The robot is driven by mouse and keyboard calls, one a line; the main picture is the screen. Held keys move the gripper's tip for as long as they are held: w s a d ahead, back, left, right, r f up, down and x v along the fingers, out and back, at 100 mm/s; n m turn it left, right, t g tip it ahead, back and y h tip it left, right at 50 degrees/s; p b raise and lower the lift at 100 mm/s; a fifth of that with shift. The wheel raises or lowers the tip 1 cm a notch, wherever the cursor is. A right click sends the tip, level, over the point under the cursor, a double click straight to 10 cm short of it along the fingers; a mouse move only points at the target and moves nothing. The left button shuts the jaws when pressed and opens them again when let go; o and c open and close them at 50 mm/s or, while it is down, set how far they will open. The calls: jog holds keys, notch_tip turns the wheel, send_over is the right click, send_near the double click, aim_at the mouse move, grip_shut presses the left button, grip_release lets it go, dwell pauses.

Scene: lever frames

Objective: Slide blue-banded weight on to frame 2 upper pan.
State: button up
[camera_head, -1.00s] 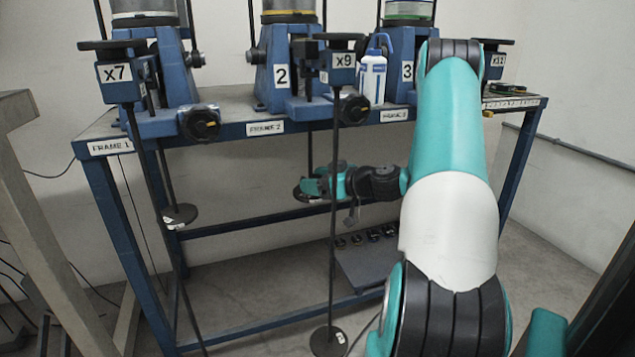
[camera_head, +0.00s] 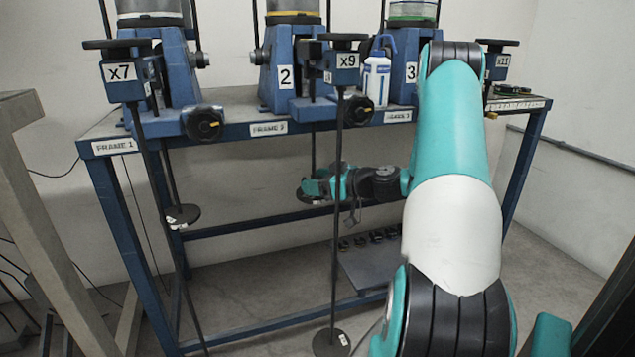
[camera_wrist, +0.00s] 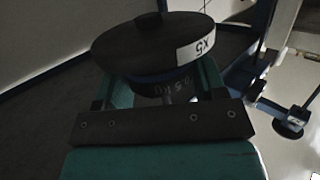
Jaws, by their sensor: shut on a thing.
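My gripper (camera_head: 318,187) is below the bench at the frame 2 hanger rod, shut on the blue-banded weight. In the wrist view the weight (camera_wrist: 165,89) is a dark cylinder between the teal fingers, with a blue band and pale lettering, partly hidden by the gripper body. A wide dark round pan (camera_wrist: 140,45) with a white X5 label lies right against the weight's banded end. The same pan (camera_head: 305,197) shows in the head view at the fingertips. I cannot tell whether the weight rests fully on it.
The blue bench (camera_head: 228,132) carries blue lever frames and a white bottle (camera_head: 376,82). Frame 1's pan (camera_head: 182,215) hangs to the left. A long rod (camera_head: 337,200) with a low pan (camera_head: 330,343) hangs in front of my gripper. Several weights sit on a low shelf (camera_head: 372,270).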

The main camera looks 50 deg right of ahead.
jog(key=shift+f+b, duration=0.3)
jog(key=shift+b, duration=0.1)
dwell(0.3)
jog(key=o, duration=1.1)
jog(key=shift+o, duration=0.2)
jog(key=b+v, duration=0.1)
jog(key=v, duration=0.6)
jog(key=shift+f, duration=0.15)
